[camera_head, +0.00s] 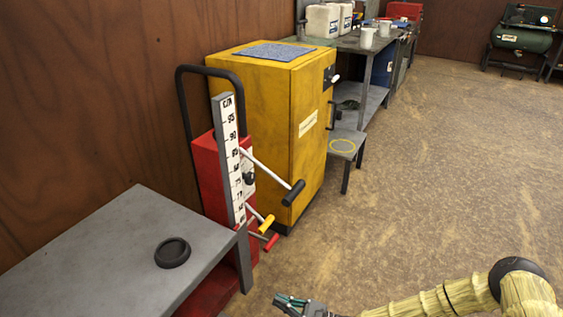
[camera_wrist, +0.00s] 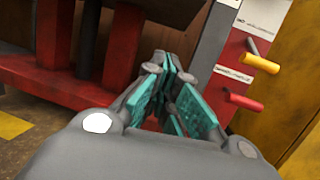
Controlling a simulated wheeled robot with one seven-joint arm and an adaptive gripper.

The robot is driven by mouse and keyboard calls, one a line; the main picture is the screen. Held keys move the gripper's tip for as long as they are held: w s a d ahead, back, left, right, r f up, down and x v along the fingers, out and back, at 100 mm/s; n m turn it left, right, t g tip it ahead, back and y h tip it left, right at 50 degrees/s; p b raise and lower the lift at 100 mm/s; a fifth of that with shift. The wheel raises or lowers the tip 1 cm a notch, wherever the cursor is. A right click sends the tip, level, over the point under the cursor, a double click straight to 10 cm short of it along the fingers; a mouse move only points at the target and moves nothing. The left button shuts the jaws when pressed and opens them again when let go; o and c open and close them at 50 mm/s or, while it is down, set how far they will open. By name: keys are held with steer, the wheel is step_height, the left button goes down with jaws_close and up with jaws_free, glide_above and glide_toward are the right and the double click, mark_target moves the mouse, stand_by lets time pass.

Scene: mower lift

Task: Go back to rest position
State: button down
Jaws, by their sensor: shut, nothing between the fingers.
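My gripper (camera_head: 281,299) is at the bottom of the head view, low over the brown floor, at the end of my yellow-sleeved arm. In the wrist view its teal-padded fingers (camera_wrist: 172,70) are shut with nothing between them. The red lift unit (camera_head: 207,176) stands left of it, with a grey height scale (camera_head: 229,150). A long black-gripped lever (camera_head: 292,192) sticks out of it, with a yellow handle (camera_head: 266,222) and a red handle (camera_head: 271,242) below. The yellow handle (camera_wrist: 262,62) and red handle (camera_wrist: 244,101) also show in the wrist view, right of the fingers and apart from them.
A grey table (camera_head: 130,236) with a black ring (camera_head: 172,252) is at the left. A yellow cabinet (camera_head: 280,120) stands behind the lift unit. A small stool (camera_head: 344,145) and a workbench (camera_head: 352,45) are beyond. The floor (camera_head: 430,190) at the right is clear.

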steer(key=s+a+f+n+g+h, duration=0.2)
steer(key=s+a+n+g, duration=0.25)
steer(key=s, duration=0.55)
steer(key=s+a+f+n+g+h, duration=0.25)
steer(key=s+g, duration=0.35)
steer(key=s, duration=0.3)
steer(key=s+d+f+n+g+h, duration=0.2)
steer(key=s+n+h, duration=0.1)
steer(key=s, duration=0.3)
steer(key=s+d+f+n+g+h, duration=0.1)
steer(key=s+d+f+n+h, duration=0.1)
steer(key=s, duration=0.3)
steer(key=s+d+f+n+t+h, duration=0.1)
steer(key=s+d+n+h, duration=0.15)
steer(key=d, duration=0.45)
steer(key=s+d+f+n+t+h, duration=0.1)
steer(key=d+n+h, duration=0.25)
steer(key=d, duration=0.35)
steer(key=w+d+r+n+t+h, duration=0.2)
steer(key=w+d+r, duration=0.1)
steer(key=d, duration=0.3)
steer(key=w+d+r+n+t+h, duration=0.1)
steer(key=w+d+r+t+h, duration=0.15)
steer(key=d, duration=0.35)
step_height(320, 180, down, 10)
steer(key=b, duration=1)
step_height(320, 180, up, 30)
steer(key=p, duration=2.9)
steer(key=shift+y+p, duration=0.3)
steer(key=shift+p, duration=0.05)
